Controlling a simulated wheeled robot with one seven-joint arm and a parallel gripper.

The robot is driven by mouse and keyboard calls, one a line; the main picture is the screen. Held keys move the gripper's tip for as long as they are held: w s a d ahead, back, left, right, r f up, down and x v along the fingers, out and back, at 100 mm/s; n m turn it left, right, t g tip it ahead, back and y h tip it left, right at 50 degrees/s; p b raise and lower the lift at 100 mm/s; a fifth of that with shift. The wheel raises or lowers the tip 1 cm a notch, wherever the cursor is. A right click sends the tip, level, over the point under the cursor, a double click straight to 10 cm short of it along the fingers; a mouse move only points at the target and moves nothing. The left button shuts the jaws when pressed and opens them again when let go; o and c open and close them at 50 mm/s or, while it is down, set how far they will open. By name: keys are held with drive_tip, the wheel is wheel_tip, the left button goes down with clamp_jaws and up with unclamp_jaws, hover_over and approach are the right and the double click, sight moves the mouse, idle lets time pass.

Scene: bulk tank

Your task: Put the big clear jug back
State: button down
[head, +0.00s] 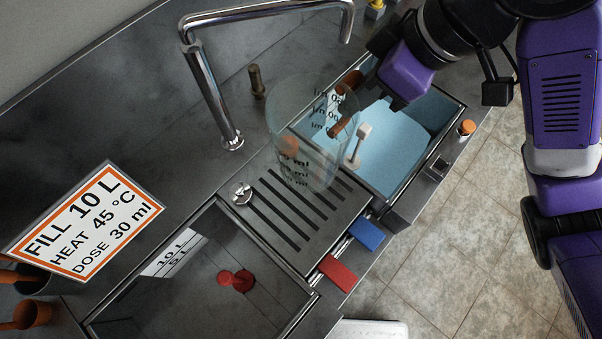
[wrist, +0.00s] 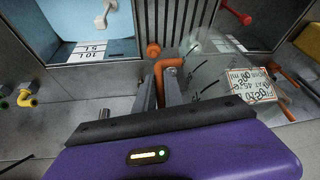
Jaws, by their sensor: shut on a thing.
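The big clear jug (head: 298,118) has dark ml marks on its wall and an orange handle (head: 341,126). It looks roughly upright over the slatted drain between the two basins. I cannot tell whether its base touches the slats. My gripper (head: 366,88) comes in from the upper right and is shut on the handle. In the wrist view the fingers (wrist: 160,88) close around the orange handle (wrist: 170,64), and the clear wall of the jug (wrist: 212,72) shows to the right of it.
A tall tap (head: 213,95) stands behind the drain (head: 270,217). The right basin (head: 425,150) holds pale blue liquid and a white plug (head: 358,145). The left basin (head: 190,300) holds a red plug (head: 236,281). Red (head: 337,273) and blue (head: 367,234) tabs stick out in front. A sign (head: 85,222) stands left.

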wheel_tip(320, 180, down, 20)
drive_tip(key=shift+r+b, duration=0.1)
drive_tip(key=shift+b, duration=0.6)
drive_tip(key=shift+f, duration=0.25)
drive_tip(key=c, duration=1.4)
unclamp_jaws()
drive_tip(key=shift+c, duration=0.2)
drive_tip(key=shift+r, duration=0.15)
drive_tip(key=shift+d+r, duration=0.1)
drive_tip(key=shift+r, duration=0.15)
drive_tip(key=v, duration=1.1)
drive_tip(key=shift+d+r, duration=0.15)
drive_tip(key=shift+r, duration=0.1)
